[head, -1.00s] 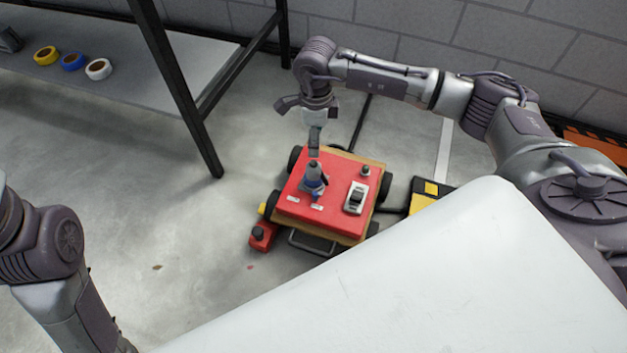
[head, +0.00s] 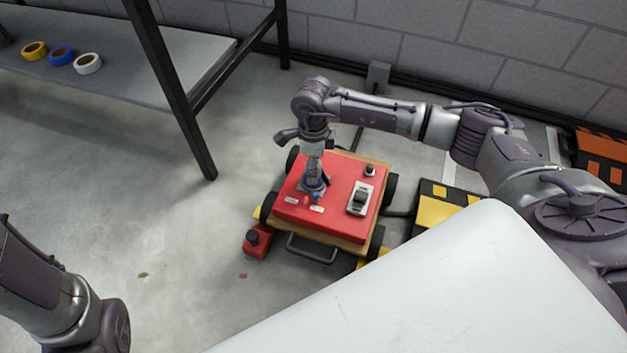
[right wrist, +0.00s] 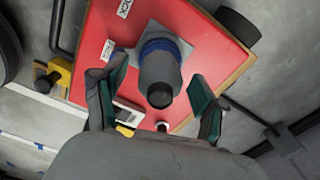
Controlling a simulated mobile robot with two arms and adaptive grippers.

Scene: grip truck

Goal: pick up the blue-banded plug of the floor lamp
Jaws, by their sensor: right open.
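The blue-banded plug (right wrist: 160,72) is grey with a blue band near its base. It stands on a grey plate on the red top of a small wheeled cart (head: 340,190). In the head view my right gripper (head: 313,178) is down at the plug and hides much of it. In the right wrist view my right gripper (right wrist: 157,98) is open, with one finger on each side of the plug and gaps between. My left gripper is out of view; only part of that arm shows at lower left.
A red box with a black button (head: 257,241) sits by the cart. A shelf with yellow, blue and white tape rolls (head: 88,64) is at upper left. Open floor lies left.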

